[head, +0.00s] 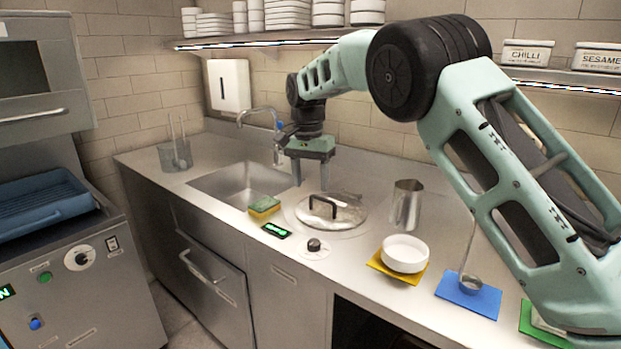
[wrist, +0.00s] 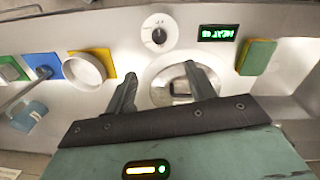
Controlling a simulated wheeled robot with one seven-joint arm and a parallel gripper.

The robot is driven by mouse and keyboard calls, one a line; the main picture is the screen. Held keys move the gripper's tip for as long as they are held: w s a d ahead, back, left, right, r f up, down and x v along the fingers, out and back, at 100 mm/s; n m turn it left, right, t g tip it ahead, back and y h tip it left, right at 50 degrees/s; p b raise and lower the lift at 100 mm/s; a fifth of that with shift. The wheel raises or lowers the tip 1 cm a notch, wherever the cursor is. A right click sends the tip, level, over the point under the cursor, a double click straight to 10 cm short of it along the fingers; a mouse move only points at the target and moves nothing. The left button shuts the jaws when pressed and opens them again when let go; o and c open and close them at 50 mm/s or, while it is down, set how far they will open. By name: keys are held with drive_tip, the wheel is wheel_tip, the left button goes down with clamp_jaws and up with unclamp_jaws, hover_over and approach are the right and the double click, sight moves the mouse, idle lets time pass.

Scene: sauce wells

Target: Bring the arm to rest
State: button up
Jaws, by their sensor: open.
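My gripper (head: 311,181) hangs pointing down above the counter, over the back of a round well covered by a metal lid with a black handle (head: 330,207). Its two fingers are apart with nothing between them in the head view. In the wrist view my gripper (wrist: 160,80) also shows spread fingers, with the lid's handle (wrist: 180,88) seen between and beyond them. The fingers look apart from the lid, though the exact height is hard to tell. My arm is bent, reaching in from the right.
Around the lid are a yellow-green sponge (head: 264,206), a knob (head: 314,246), a metal jug (head: 406,205), a white bowl (head: 405,253) on a yellow mat and a ladle (head: 470,281) on a blue mat. The sink (head: 243,184) and tap are left. A shelf (head: 270,40) runs behind.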

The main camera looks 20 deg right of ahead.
drive_tip(key=shift+r, duration=0.3)
